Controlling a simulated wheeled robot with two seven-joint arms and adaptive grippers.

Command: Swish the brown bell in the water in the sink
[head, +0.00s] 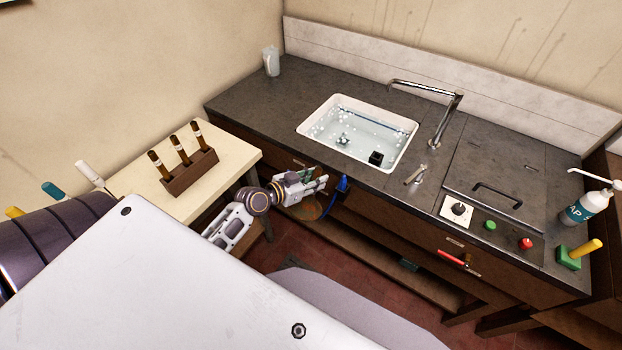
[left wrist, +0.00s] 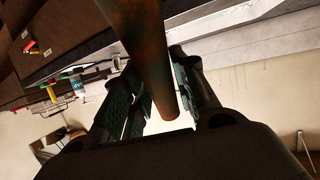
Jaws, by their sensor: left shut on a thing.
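The white sink (head: 340,153) is set in the dark counter and holds clear water (head: 330,130) with bubbles. A small dark block (head: 376,158) and a small shiny object (head: 342,139) show in it. My left gripper (head: 318,183) is in front of the counter's front edge, outside the sink. It is shut on the brown bell (head: 308,209), which shows only partly below the gripper. In the left wrist view, the bell's rusty brown tube (left wrist: 147,55) runs between the green-padded fingers (left wrist: 165,100). My right gripper is not in view.
A faucet (head: 450,112) stands right of the sink, and a blue item (head: 343,184) is at the counter's front edge. A soap bottle (head: 588,207) is far right.

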